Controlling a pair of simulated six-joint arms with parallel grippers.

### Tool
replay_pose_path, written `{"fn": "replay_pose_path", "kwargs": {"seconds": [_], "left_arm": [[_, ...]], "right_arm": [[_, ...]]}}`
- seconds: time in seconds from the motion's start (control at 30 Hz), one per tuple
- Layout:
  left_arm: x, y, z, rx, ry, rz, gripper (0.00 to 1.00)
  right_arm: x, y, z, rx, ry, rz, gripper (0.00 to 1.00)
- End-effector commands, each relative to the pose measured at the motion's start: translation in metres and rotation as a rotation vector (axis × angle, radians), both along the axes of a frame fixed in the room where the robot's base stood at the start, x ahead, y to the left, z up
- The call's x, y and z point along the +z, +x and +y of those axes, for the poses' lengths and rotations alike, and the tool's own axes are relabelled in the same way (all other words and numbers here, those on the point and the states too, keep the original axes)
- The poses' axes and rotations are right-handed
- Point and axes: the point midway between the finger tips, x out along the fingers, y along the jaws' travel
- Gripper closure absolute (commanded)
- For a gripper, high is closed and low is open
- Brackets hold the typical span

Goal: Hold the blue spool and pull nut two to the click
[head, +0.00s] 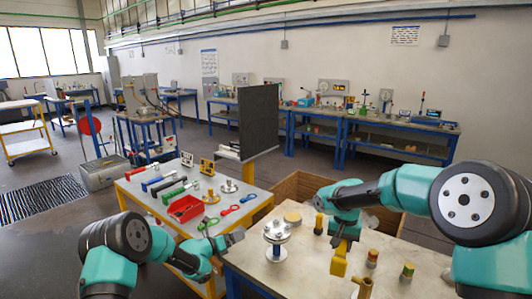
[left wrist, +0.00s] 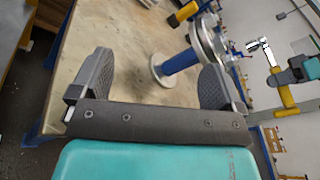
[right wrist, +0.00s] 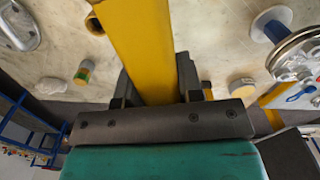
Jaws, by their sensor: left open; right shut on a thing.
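The blue spool (head: 277,252) stands upright on the pale bench, with a metal flange (head: 277,231) on top. In the left wrist view the spool (left wrist: 181,62) lies ahead, between the lines of my spread fingers. My left gripper (head: 235,240) is open and empty, to the left of the spool and apart from it. Several nuts show on the flange in the right wrist view (right wrist: 298,62); I cannot tell which is nut two. My right gripper (head: 343,238) is shut on a yellow tool (head: 339,262), right of the spool. The tool's far end is out of the right wrist view.
Small capped cylinders (head: 407,271) and a tan disc (head: 292,218) stand on the pale bench (head: 310,262). A side table at left holds a red bin (head: 185,208) and several wrenches. A dark upright panel (head: 259,120) and a wooden crate (head: 300,186) stand behind.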

Motion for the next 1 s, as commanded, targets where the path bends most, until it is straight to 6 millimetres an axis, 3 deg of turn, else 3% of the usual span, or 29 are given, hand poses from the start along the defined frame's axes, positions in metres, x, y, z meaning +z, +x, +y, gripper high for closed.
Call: {"fn": "replay_pose_path", "kwargs": {"seconds": [0.2, 0.4, 1.0], "left_arm": [[-0.014, -0.013, -0.036, -0.207, 0.196, -0.296, 0.06], [-0.027, -0.027, -0.059, -0.349, 0.303, -0.505, 0.06], [-0.032, -0.032, -0.068, -0.394, 0.334, -0.575, 0.06]], "right_arm": [[-0.033, -0.020, 0.015, 0.039, -0.001, 0.002, 0.94], [-0.056, -0.035, 0.025, 0.066, 0.001, 0.000, 0.94], [-0.063, -0.040, 0.028, 0.075, 0.002, -0.002, 0.94]]}}
